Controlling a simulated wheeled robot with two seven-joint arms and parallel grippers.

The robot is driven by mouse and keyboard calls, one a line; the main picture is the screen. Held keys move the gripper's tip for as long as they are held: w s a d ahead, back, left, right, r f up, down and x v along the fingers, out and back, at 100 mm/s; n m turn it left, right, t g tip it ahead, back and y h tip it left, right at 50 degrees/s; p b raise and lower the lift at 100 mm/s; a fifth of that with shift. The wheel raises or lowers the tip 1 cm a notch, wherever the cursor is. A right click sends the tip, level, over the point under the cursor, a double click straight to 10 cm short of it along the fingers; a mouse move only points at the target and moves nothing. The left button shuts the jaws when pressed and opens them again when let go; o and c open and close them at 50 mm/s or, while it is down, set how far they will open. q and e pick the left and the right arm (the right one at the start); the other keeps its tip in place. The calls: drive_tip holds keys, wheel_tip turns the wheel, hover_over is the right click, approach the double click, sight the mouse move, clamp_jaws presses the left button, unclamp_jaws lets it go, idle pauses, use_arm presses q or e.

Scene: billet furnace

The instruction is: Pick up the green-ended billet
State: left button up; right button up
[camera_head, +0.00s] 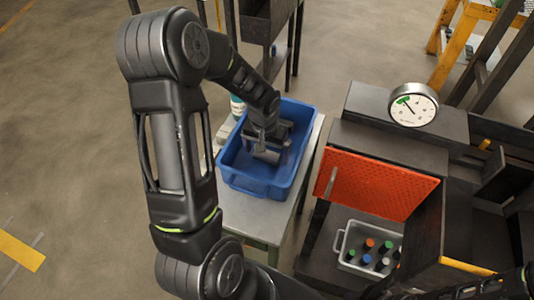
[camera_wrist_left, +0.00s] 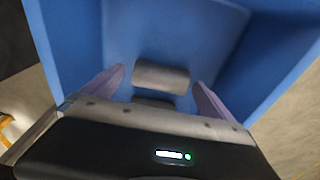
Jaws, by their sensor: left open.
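My left gripper (camera_head: 267,155) reaches down into the blue bin (camera_head: 238,182) on the pale table. In the left wrist view its two fingers (camera_wrist_left: 159,76) are apart. A short grey cylinder (camera_wrist_left: 161,77) lies inside the blue bin (camera_wrist_left: 180,28), between the fingertips, with gaps on both sides. Its end colours do not show, so I cannot tell whether it is green-ended. Billets with green ends (camera_head: 388,245) also stand among other coloured ones in the grey crate (camera_head: 342,242) at the lower right. My right gripper does not show clearly.
An orange perforated panel (camera_head: 375,183) with a handle stands above the grey crate. A round dial gauge (camera_head: 413,104) sits on the dark furnace. A white bottle (camera_head: 237,106) stands at the bin's left. The bin walls surround my left gripper. Open floor lies at the left.

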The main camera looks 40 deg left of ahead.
use_arm(q)
drive_tip(key=shift+f, duration=0.35)
idle(0.3)
drive_tip(key=shift+w+r, duration=0.1)
clamp_jaws()
idle(0.9)
wheel_tip(320, 180, up, 10)
drive_tip(key=shift+b, duration=0.65)
idle(0.5)
